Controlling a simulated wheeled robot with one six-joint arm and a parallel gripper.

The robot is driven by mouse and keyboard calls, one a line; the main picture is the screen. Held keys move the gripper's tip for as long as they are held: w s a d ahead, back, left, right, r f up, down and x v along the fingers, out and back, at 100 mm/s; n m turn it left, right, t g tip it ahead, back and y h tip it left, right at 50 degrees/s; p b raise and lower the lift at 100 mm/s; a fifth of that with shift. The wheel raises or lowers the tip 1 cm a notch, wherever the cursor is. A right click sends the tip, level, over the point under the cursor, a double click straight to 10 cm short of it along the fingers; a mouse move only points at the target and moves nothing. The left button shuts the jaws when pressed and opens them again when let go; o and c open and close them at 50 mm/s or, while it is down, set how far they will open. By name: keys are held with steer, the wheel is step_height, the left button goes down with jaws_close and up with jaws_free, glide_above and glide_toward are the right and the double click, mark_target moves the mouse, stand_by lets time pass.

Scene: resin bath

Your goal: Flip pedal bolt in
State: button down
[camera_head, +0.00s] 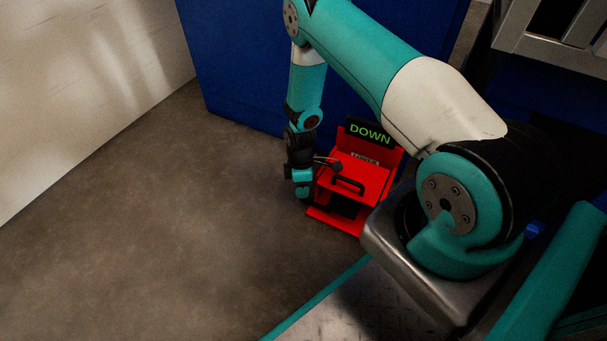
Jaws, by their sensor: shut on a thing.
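A red pedal unit (372,178) stands on the floor against the blue cabinet. A black sign on its back reads DOWN in green letters, and a small pale label, too small to read surely, sits below it. A black bar-shaped handle (348,184) is on its sloping red top. My gripper (336,165) reaches in from the left, low over the top near this handle. Its jaws are shut on a small dark part that appears to be the pedal bolt. The bolt's outline is too small and dark to tell its position.
A blue cabinet (240,75) stands behind the pedal unit. A pale wall (80,85) is at the left. The brown floor (170,240) between is bare. A metal frame (550,42) is at the upper right. My arm covers much of the right side.

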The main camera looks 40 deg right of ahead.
steer(key=shift+s+d, duration=0.2)
steer(key=shift+s, duration=0.05)
steer(key=c, duration=0.9)
jaws_free()
steer(key=shift+o, duration=0.2)
step_height(320, 180, up, 17)
steer(key=w+d+p, duration=0.1)
steer(key=w+p, duration=0.2)
steer(key=p, duration=0.6)
steer(key=shift+d, duration=0.35)
